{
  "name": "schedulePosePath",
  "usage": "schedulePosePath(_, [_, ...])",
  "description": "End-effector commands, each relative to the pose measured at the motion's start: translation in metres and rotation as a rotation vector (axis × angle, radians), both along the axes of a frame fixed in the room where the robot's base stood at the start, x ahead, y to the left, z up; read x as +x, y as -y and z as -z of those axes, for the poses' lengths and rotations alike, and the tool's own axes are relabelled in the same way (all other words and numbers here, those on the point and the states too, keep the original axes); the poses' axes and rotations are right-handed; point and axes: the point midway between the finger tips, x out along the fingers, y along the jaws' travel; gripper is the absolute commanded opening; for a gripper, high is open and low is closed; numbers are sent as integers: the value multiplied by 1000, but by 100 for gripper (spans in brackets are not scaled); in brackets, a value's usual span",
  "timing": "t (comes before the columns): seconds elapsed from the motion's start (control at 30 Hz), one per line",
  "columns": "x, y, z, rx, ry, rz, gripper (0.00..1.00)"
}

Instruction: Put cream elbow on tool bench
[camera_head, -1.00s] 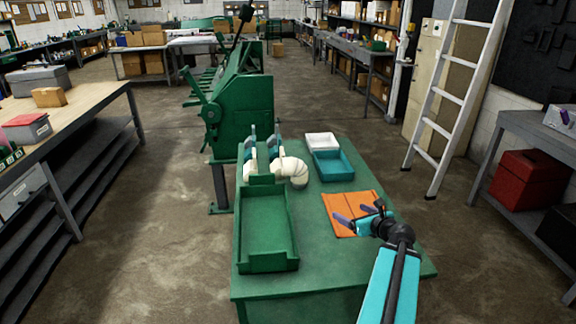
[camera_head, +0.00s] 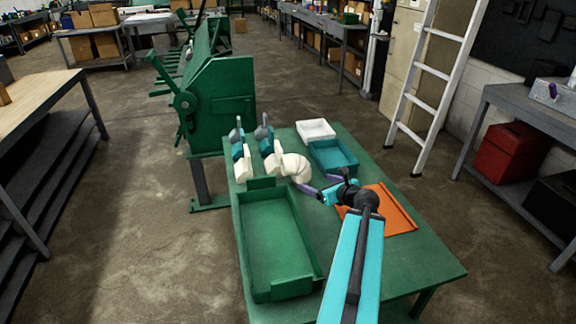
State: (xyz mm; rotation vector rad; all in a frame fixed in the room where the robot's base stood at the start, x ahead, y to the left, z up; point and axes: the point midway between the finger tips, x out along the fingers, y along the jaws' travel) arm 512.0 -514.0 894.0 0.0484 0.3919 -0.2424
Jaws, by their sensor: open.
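The cream elbow (camera_head: 295,165), a ribbed curved duct piece, sits on the green table (camera_head: 352,142), behind the green tray and left of the teal tray. Its left end is close to a cream-and-teal piece; I cannot tell if they touch. My gripper (camera_head: 318,184) is open and empty, with purple fingers, just right and in front of the elbow and apart from it in the picture. Its height above the table is unclear. A wood-topped bench (camera_head: 35,100) stands at the left edge; no label shows which bench is the tool bench.
On the green table are a green tray (camera_head: 317,262), a teal tray (camera_head: 350,165), a white tray (camera_head: 316,139), an orange mat (camera_head: 398,220) and two cream-and-teal pieces (camera_head: 239,150). A green machine (camera_head: 220,105) stands behind. A ladder (camera_head: 420,85) leans at right.

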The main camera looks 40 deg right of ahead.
Motion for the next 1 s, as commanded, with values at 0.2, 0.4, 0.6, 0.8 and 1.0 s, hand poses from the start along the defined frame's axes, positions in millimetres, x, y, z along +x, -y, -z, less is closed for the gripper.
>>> schedulePosePath(0.2, [0, 0, 0, 0, 0, 1, 82])
schedulePosePath(0.4, [0, 0, 0, 0, 0, 0, 82])
schedulePosePath(0.6, [2, 0, 2, 0, 0, 0, 82])
schedulePosePath(0.8, [8, 2, 7, -3, -1, 0, 82])
schedulePosePath(1.0, [18, 3, 11, -1, 0, -2, 82])
